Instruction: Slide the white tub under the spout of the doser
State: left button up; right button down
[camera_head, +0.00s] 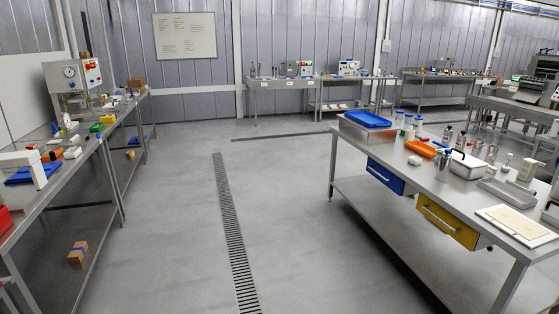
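Neither of my grippers is in view. A machine with a round gauge and a red button (80,75) stands at the far end of the left bench; it may be the doser, but its spout is too small to make out. Small white items (73,152) also lie on the left bench, too small to identify.
The left bench (92,150) holds many small items. The right table (405,165) carries a blue tray (367,119), bottles and boards, with blue (386,176) and yellow (447,221) drawers below. Open floor with a drain grate (232,230) lies between. More benches stand behind.

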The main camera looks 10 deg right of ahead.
aim_at(414, 161)
jog(key=i+l+z, duration=0.15)
jog(key=i+z, duration=0.15)
jog(key=i, duration=0.35)
jog(key=i+z, duration=0.3)
jog(key=i, duration=0.4)
jog(key=i+j+z, duration=0.35)
jog(key=i, duration=0.3)
jog(key=i+l, duration=0.15)
jog(key=i, duration=0.3)
jog(key=i+l+u, duration=0.1)
jog(key=i, duration=0.35)
jog(key=i+l, duration=0.2)
jog(key=i, duration=0.25)
jog(key=i+l+u, duration=0.15)
jog(key=i+l, duration=0.2)
jog(key=i+l+u, duration=0.2)
jog(key=i+l, duration=0.15)
jog(key=l, duration=0.15)
jog(key=i+l+u, duration=0.15)
jog(key=i+l, duration=0.15)
jog(key=l, duration=0.15)
